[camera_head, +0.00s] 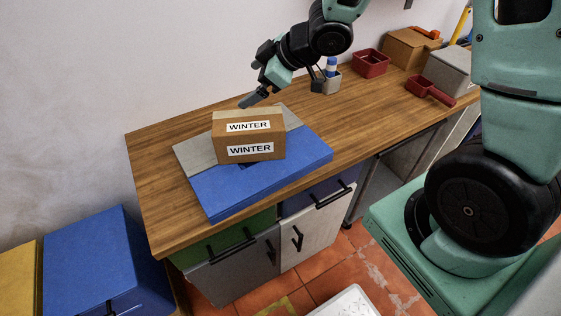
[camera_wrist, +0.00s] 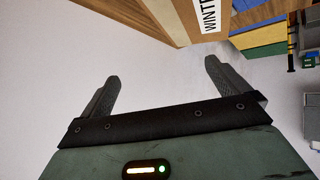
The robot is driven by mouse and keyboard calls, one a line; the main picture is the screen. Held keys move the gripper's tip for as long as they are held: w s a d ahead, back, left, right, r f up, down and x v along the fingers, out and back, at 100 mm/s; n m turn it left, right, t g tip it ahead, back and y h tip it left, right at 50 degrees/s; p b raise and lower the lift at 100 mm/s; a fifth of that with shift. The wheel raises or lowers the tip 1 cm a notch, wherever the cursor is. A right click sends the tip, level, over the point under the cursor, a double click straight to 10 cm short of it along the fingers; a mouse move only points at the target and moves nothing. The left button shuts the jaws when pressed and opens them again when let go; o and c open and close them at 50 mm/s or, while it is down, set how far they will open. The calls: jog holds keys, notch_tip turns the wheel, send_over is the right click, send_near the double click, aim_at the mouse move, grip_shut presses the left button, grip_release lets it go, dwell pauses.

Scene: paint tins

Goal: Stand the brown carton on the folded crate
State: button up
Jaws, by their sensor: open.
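The brown carton (camera_head: 248,138) bears white WINTER labels. It appears to rest upright on a flat blue and grey slab (camera_head: 285,172), which looks like the folded crate, on the wooden worktop. The carton hides the slab's middle. My gripper (camera_head: 250,101) is just behind and above the carton, apart from it as far as I can tell. In the wrist view, my gripper's two fingers (camera_wrist: 161,78) are spread with nothing between them. Part of the carton (camera_wrist: 187,20) with its label shows beyond them at the top edge.
The wooden worktop (camera_head: 160,175) is bare at its left end. A wall runs behind. A blue box (camera_head: 92,262) stands at lower left.

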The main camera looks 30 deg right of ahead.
jog(key=s+a+r+m+g+h, duration=0.1)
jog(key=s+a+g+h, duration=0.1)
jog(key=s, duration=1.2)
jog(key=s+a+r+m+g+h, duration=0.2)
jog(key=s+a+g, duration=0.3)
jog(key=s, duration=0.9)
jog(key=shift+a+h, duration=0.6)
jog(key=shift+a, duration=0.65)
